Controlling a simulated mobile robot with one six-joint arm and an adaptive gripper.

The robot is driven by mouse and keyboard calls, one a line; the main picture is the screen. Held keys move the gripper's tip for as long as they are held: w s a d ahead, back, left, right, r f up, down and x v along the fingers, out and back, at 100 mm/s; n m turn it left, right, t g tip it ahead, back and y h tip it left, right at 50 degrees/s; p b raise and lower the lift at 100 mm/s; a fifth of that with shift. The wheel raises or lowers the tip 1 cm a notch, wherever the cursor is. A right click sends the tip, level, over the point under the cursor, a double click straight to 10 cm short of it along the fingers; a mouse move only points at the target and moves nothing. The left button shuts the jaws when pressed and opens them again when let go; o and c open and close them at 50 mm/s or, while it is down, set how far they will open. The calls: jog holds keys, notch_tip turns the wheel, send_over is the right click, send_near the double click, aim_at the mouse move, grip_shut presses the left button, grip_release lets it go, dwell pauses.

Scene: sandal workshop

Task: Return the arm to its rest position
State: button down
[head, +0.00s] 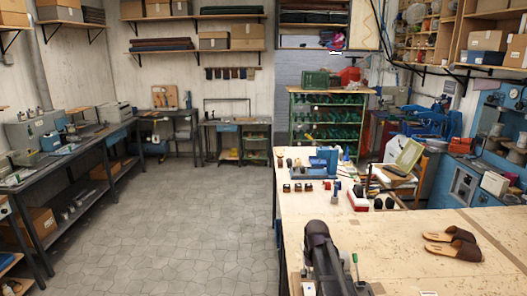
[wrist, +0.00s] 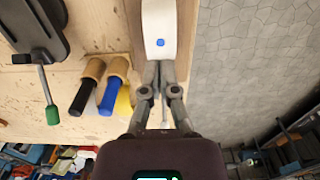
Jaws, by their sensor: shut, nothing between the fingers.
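My gripper (wrist: 159,68) shows in the wrist view with its two fingers together, shut and empty. The fingertips are at the near end of a white rounded piece with a blue dot (wrist: 160,25); I cannot tell whether they touch it. In the head view my dark arm reaches over the near left corner of the workbench (head: 410,225), and my fingers are hidden there.
A dark clamp with a green-tipped lever (wrist: 51,113) is at the wrist view's upper left. Brown sandals (head: 456,244) lie on the bench's right side. A blue machine (head: 324,162) and small parts stand farther back. The tiled floor (head: 180,215) left of the bench is clear.

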jog(key=s+f+b, duration=0.1)
jog(key=s+f, duration=0.1)
jog(key=s, duration=0.3)
jog(key=s+f+b, duration=0.2)
jog(key=s, duration=0.3)
jog(key=s+f+b, duration=0.2)
jog(key=s, duration=0.3)
jog(key=shift+s+d+f, duration=0.1)
jog(key=shift+s+f, duration=0.1)
